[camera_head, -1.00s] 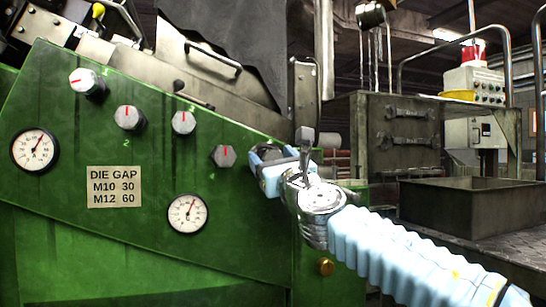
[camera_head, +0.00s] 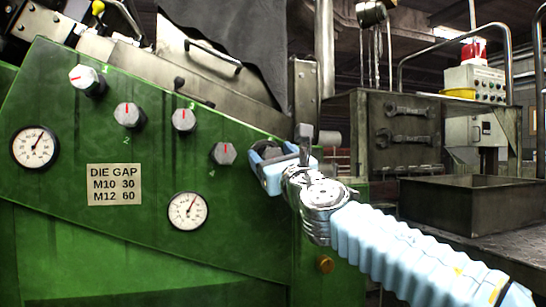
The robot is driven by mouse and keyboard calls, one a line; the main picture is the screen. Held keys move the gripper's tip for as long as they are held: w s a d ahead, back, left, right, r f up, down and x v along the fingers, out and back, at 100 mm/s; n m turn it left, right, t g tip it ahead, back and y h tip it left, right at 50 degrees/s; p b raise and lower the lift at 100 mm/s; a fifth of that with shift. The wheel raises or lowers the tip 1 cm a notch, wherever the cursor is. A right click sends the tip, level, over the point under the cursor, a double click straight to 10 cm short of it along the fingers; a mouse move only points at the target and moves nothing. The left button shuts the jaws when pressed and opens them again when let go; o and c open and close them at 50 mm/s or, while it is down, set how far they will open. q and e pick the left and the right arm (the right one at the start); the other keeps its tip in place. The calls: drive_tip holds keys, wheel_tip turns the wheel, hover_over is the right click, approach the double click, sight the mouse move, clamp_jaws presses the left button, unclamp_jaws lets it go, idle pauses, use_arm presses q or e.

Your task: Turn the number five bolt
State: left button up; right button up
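The green machine panel (camera_head: 110,240) carries grey hexagonal bolts with red marks. Bolt one (camera_head: 84,79), bolt two (camera_head: 129,116), bolt three (camera_head: 184,120) and bolt four (camera_head: 224,153) show in full, with numbers beside them. My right gripper (camera_head: 266,157) is at the panel just right of bolt four. Its pale blue and dark fingers cover the spot there. No number five bolt shows clearly, and I cannot tell whether the fingers are closed on one. My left gripper is not in view.
A "DIE GAP" plate (camera_head: 114,185) and two dials, a left one (camera_head: 35,147) and a lower one (camera_head: 188,211), are on the panel. A brass knob (camera_head: 325,264) is below my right arm. A metal bin (camera_head: 470,205) and a control box (camera_head: 477,82) stand at right.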

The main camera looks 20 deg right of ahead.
drive_tip(key=shift+s, duration=0.1)
drive_tip(key=shift+s+f, duration=0.2)
drive_tip(key=shift+s, duration=0.15)
drive_tip(key=b+v, duration=0.3)
drive_tip(key=v, duration=1)
drive_tip(key=shift+b, duration=0.4)
drive_tip(key=shift+w, duration=0.1)
